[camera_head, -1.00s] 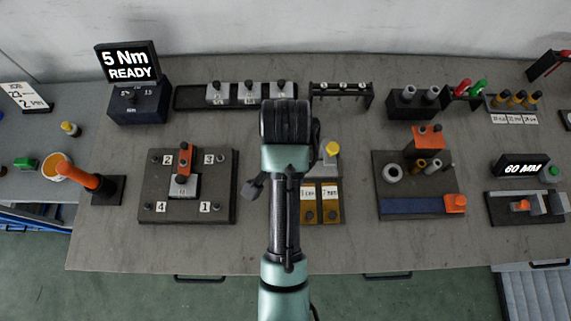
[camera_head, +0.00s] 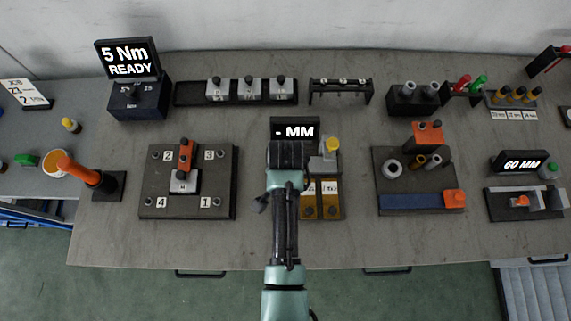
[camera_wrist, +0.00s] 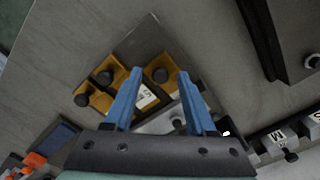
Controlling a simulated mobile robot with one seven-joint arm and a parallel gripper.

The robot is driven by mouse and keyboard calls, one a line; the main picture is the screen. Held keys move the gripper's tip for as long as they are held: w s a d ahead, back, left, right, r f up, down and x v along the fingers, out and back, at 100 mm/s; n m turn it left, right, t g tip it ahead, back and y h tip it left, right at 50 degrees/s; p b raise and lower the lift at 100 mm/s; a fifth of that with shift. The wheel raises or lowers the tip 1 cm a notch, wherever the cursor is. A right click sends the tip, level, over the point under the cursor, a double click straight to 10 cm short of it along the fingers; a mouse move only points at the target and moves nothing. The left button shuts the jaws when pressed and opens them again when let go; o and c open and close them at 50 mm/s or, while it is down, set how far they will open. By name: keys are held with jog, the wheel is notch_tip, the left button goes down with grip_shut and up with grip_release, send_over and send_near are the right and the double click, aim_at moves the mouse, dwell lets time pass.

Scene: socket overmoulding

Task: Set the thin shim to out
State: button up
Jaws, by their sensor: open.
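Orange-yellow shim blocks with dark knobs sit in a dark tray right of my arm in the head view, a left block (camera_head: 308,200) and a right block (camera_head: 331,200). White labels lie at their far ends, too small to read surely; I cannot tell which is the thin shim. The wrist view shows yellow blocks at left (camera_wrist: 98,103) and near the fingertips (camera_wrist: 158,63), with a white label (camera_wrist: 147,97) between the fingers. My gripper (camera_wrist: 159,75) is open and empty, its blue fingers above the tray. The head view hides the fingers behind my arm.
A dark display (camera_head: 300,131) reading "- MM" stands behind, with a yellow-topped gauge (camera_head: 332,147) beside it. A numbered plate (camera_head: 158,207) lies left, and a dark fixture plate (camera_head: 388,165) lies right. Bare table shows in front of the tray.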

grip_shut()
dwell(1.4)
